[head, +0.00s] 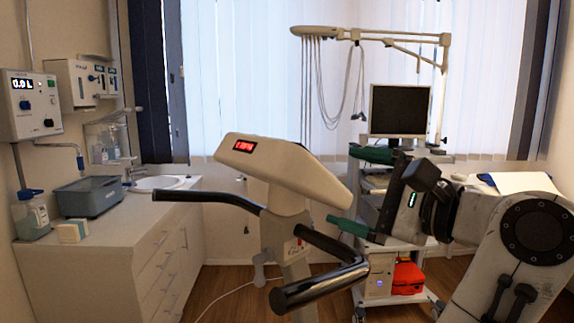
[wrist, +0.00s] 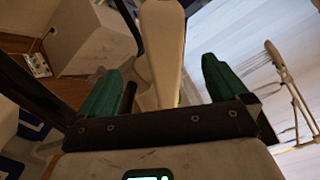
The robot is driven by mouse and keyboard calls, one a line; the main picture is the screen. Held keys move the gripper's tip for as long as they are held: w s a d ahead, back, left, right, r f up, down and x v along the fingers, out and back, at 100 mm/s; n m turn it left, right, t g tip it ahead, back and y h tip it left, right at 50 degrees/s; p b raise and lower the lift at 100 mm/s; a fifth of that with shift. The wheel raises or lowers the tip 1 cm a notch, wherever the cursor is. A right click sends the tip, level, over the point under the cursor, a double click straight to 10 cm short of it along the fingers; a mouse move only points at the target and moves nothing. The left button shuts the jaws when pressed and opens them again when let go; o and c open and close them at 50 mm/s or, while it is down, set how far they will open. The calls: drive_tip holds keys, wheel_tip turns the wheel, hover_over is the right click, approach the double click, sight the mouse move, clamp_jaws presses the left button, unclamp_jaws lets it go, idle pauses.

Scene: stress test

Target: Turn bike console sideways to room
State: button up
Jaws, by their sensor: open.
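The bike console (head: 280,165) is a cream wedge-shaped housing with a small red display on its front left. It sits on a post above black handlebars (head: 325,285) in the middle of the head view. My gripper (head: 341,186) is at the console's right end, its two green fingers spread one above the other. In the wrist view my gripper (wrist: 160,76) is open, and the cream console (wrist: 163,45) shows between and beyond the fingers. I cannot tell whether either finger touches it. The console's far side is hidden.
A white counter (head: 100,250) with a grey bin (head: 88,197) and a sink (head: 157,182) stands on the left. A wheeled cart with a monitor (head: 399,110) and a red bag (head: 408,277) is behind my arm. The handlebars reach left and toward me.

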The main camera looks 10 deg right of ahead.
sight(304, 171)
drive_tip(key=x, duration=0.3)
drive_tip(key=p+x, duration=0.1)
drive_tip(key=x, duration=0.3)
drive_tip(key=r+x, duration=0.1)
drive_tip(key=x, duration=0.3)
drive_tip(key=shift+w+a+p, duration=0.15)
drive_tip(key=shift+p, duration=0.25)
drive_tip(key=c, duration=1.4)
drive_tip(key=shift+a, duration=0.1)
